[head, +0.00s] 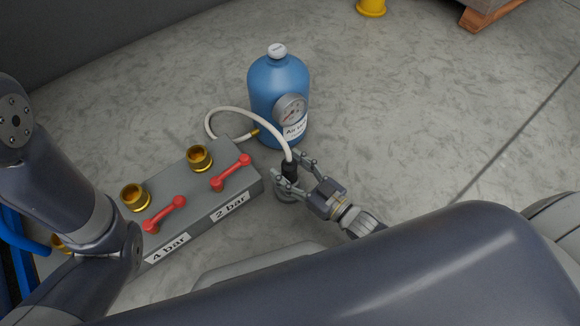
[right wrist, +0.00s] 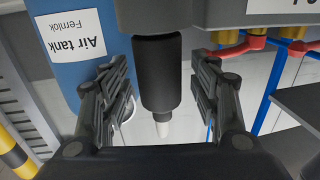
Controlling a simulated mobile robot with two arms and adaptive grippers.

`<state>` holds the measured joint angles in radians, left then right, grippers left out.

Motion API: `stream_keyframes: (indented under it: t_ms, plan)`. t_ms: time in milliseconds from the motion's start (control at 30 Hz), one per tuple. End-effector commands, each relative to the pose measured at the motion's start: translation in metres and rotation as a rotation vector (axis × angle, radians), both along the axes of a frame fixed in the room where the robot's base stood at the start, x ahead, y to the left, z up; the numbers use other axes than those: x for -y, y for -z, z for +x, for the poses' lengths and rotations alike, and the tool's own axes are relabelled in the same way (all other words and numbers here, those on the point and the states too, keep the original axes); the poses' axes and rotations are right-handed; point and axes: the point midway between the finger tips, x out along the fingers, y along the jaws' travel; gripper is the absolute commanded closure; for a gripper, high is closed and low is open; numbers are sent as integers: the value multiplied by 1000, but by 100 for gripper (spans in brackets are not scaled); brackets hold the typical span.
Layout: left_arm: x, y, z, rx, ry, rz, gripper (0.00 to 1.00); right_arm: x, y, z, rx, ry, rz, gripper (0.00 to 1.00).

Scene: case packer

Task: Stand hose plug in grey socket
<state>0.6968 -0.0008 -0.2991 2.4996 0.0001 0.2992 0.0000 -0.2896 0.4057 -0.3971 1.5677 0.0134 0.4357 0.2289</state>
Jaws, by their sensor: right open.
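The black hose plug (head: 290,169) is upright at the end of the white hose (head: 268,119). The grey socket (head: 287,195) is a short round holder on the floor right below it, partly covered by my gripper. In the right wrist view, which is upside down, the plug (right wrist: 157,75) meets the grey socket (right wrist: 153,14) in line with it; how deep it sits is hidden. My right gripper (head: 287,166) is open, with one finger on each side of the plug and visible gaps. My left arm shows at the left; its gripper does not.
The blue air tank (head: 273,88) with a gauge (head: 291,109) stands just behind the plug, the hose looping from its brass fitting. A grey valve block (head: 200,195) with brass ports and red levers lies left of the socket. Floor to the right is clear.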

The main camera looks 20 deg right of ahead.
Motion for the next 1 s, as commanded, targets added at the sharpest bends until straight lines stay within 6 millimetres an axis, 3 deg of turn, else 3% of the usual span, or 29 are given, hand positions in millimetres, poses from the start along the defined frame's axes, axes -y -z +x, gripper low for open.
stream_keyframes:
  t_ms: [167,600,800,1000]
  plan:
    - [0,0,-1,2,0,0,60,8,1,-14,-2,0,-1,44]
    - [0,0,-1,4,0,1,60,49,1,-88,-2,0,-1,44]
    - [0,0,-1,4,0,1,60,57,-1,-102,2,0,1,44]
    - [0,0,-1,4,0,1,60,58,-1,-105,3,0,1,44]
